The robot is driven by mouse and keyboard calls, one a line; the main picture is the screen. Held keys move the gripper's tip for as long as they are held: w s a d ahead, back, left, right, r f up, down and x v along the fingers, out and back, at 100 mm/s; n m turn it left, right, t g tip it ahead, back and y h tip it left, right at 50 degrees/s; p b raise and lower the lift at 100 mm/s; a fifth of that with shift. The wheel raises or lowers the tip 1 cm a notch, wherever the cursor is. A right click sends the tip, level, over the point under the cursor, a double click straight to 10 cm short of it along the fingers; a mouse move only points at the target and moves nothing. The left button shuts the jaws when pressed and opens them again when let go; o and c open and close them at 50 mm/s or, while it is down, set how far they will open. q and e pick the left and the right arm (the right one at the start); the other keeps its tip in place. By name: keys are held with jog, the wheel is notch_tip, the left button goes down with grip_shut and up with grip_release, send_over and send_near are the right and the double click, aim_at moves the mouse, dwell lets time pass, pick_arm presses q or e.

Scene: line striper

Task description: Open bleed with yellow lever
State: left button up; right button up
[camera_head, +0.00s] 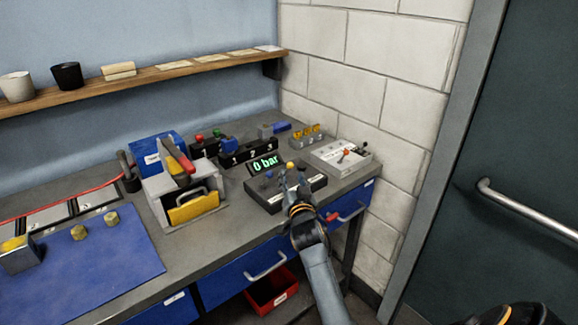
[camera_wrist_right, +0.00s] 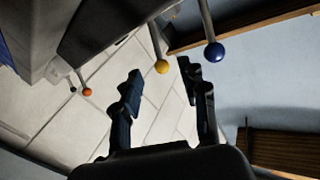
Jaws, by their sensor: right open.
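The yellow lever (camera_head: 290,165) stands on a dark control box (camera_head: 262,198), and its ball also shows in the right wrist view (camera_wrist_right: 162,67). A blue-balled lever (camera_head: 268,175) stands to its left and shows in the wrist view (camera_wrist_right: 214,52). My right gripper (camera_head: 291,183) is over the box. In the wrist view its open fingers (camera_wrist_right: 158,83) show apart, with the yellow ball in the gap near their tips. I cannot tell whether they touch it. The fingers partly hide the box. My left gripper is not in view.
A green display (camera_head: 265,162) reads 0 bar behind the levers. A grey box with an orange lever (camera_head: 345,154) is to the right, also in the wrist view (camera_wrist_right: 87,92). A grey holder with a yellow plate (camera_head: 194,208) stands left. A wooden shelf (camera_head: 150,77) runs above.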

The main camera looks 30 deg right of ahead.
aim_at(289, 167)
jog(key=x, duration=0.6)
jog(key=shift+w, duration=0.15)
grip_shut()
